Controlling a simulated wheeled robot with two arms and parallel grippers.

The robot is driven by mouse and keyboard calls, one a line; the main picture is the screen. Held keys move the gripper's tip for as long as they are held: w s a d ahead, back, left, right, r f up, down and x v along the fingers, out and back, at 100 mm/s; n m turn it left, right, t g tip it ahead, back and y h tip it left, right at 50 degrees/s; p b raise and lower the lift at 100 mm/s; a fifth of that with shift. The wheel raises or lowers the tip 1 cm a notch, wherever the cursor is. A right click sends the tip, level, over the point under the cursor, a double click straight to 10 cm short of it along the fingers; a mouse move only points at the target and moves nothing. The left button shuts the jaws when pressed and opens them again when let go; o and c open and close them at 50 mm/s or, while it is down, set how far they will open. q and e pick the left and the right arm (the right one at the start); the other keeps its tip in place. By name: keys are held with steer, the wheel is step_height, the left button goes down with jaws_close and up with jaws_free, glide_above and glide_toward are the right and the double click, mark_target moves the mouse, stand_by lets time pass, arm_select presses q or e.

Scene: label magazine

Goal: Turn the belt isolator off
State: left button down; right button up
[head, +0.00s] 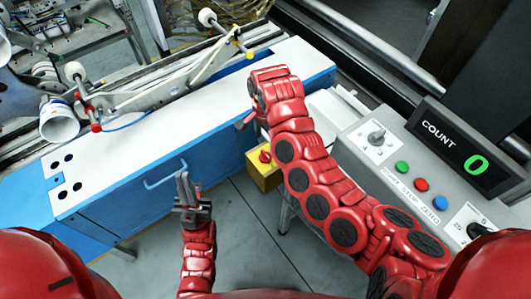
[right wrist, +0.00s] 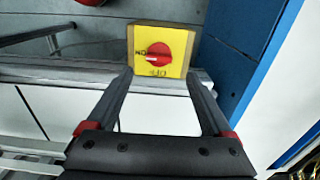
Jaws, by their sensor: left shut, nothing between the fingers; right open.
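The belt isolator is a yellow box (head: 257,174) with a round red knob (head: 264,156), low beside the blue cabinet. In the right wrist view the yellow face (right wrist: 143,35) and red knob (right wrist: 158,50) lie ahead, between and beyond the fingertips. The knob's white mark lies about level, towards lettering at the left that looks like ON upside down; OFF reads upside down below the knob. My right gripper (right wrist: 159,78) is open, empty and apart from the knob; my arm mostly hides it in the head view. My left gripper (head: 184,178) is shut and empty before the cabinet.
A grey console (head: 375,165) with a COUNT display (head: 455,145), buttons and dials is at the right. A white roll (head: 58,122) sits at the left. Grey floor lies below.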

mark_target(265, 153)
step_height(265, 153, down, 5)
steer(key=shift+s+f+p, duration=0.15)
steer(key=shift+p, duration=0.5)
steer(key=shift+f, duration=0.5)
steer(key=shift+c, duration=0.2)
jaws_close()
